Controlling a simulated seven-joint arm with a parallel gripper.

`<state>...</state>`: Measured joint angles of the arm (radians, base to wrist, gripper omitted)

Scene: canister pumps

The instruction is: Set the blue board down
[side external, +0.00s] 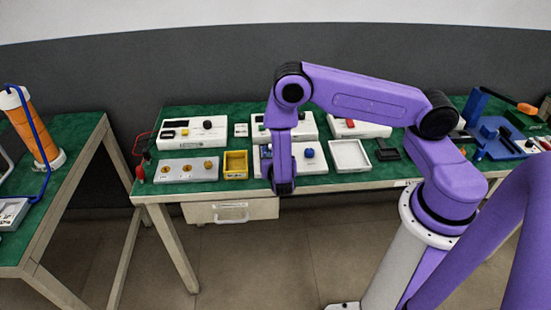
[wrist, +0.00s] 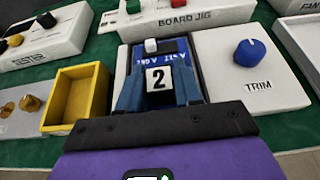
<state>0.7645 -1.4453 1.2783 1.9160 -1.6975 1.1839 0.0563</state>
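The blue board (wrist: 173,47) shows in the wrist view with white lettering, a white block on it and a white tag marked 2. It lies within the dark bay of the white TRIM unit (wrist: 248,75), or just above it; I cannot tell whether it touches. My gripper (wrist: 160,90) has its fingers on either side of the tagged part of the board and looks closed on it.
A yellow bin (wrist: 76,97) stands left of the TRIM unit. The BOARD JIG (wrist: 185,15) is behind it, and the tester (wrist: 45,40) is at the back left. An empty white tray (side external: 349,155) is to the right on the green bench.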

